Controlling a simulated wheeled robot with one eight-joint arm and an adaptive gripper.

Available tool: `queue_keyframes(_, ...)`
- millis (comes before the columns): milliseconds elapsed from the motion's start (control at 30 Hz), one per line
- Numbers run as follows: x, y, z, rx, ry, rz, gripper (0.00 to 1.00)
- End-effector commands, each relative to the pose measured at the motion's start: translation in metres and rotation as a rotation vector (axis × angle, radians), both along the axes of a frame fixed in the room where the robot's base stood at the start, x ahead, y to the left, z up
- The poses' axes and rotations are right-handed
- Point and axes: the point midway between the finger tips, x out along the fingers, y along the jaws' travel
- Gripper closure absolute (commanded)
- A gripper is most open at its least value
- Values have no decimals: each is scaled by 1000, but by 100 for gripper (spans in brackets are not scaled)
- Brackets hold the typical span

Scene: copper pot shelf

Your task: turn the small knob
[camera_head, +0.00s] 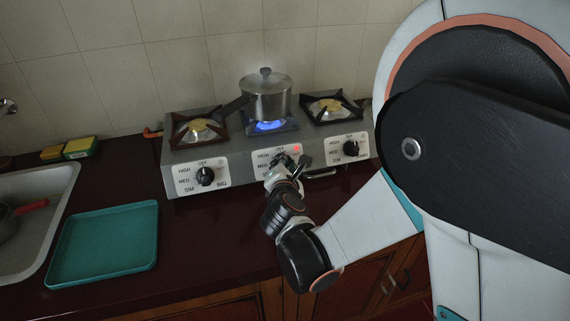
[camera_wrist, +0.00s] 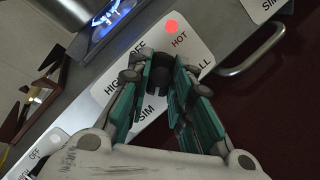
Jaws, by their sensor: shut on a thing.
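The small knob (camera_wrist: 159,82) is the black dial on the middle white panel (camera_wrist: 195,50) of the stove. In the wrist view, the panel's visible letters include OFF, HIGH, SIM, HOT and "ALL". My gripper (camera_wrist: 160,72) has its teal-padded fingers on either side of this knob and is shut on it. In the head view my gripper (camera_head: 284,164) covers most of the knob and part of the panel. A red light (camera_wrist: 171,26) glows beside the word HOT. A blue flame (camera_head: 269,126) burns on the middle burner above the panel.
A lidded metal pot (camera_head: 266,98) stands on the lit middle burner. The left knob (camera_head: 205,176), marked BIG, and the right knob (camera_head: 350,148) flank my gripper. A teal tray (camera_head: 105,243) lies left, beside a sink (camera_head: 62,185). A metal handle (camera_wrist: 252,55) juts from the stove front.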

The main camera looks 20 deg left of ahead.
Motion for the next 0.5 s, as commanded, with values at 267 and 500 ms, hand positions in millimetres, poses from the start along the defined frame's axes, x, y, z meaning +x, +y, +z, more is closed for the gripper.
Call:
queue_keyframes(267,0,1,2,155,96,-104,100)
queue_keyframes(500,1,1,4,324,201,-220,100)
